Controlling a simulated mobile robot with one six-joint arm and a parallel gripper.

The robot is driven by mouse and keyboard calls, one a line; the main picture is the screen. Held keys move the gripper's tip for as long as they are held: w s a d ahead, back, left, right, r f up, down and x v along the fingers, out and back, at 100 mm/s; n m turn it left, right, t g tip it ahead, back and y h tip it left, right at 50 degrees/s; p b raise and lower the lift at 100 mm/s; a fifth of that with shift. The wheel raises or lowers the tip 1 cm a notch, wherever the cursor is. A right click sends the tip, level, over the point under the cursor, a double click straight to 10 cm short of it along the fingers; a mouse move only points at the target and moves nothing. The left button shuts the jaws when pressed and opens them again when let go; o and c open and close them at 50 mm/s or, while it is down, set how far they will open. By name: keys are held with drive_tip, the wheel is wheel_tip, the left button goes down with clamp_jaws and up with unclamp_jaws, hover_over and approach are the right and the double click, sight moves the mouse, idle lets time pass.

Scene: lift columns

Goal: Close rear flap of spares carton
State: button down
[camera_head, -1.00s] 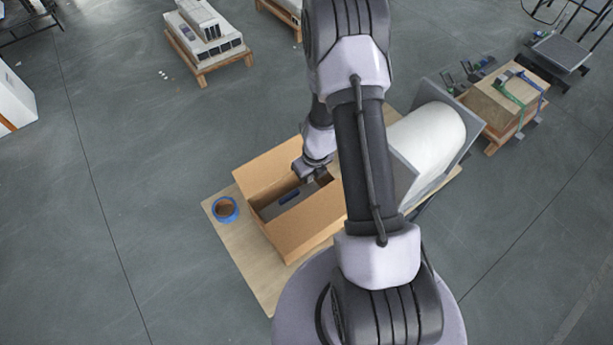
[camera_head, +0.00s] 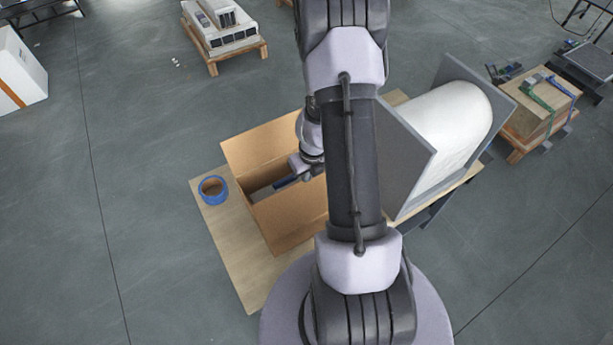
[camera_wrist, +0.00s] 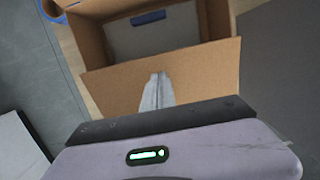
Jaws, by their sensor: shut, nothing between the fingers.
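The spares carton (camera_head: 285,217) is a brown open box on a wooden board, left of my arm in the head view. A tall brown panel (camera_head: 262,145) rises on its far side.
A blue tape roll (camera_head: 213,189) lies on the wooden board (camera_head: 225,243), left of the carton. A white roll (camera_head: 440,128) between grey panels stands close on the right. Pallets with goods stand farther back.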

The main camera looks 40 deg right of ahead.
sight(303, 186)
drive_tip(key=f+b, duration=0.1)
drive_tip(key=f, duration=0.2)
drive_tip(key=w+f+b, duration=0.1)
drive_tip(key=f+b, duration=0.1)
drive_tip(key=shift+d+f, duration=0.1)
drive_tip(key=shift+f, duration=0.3)
drive_tip(key=shift+w+d+f+b, duration=0.1)
drive_tip(key=shift+w+f+b, duration=0.15)
drive_tip(key=shift+f, duration=0.35)
drive_tip(key=shift+w+f+b, duration=0.2)
drive_tip(key=shift+f, duration=0.35)
drive_tip(key=shift+s+r, duration=0.1)
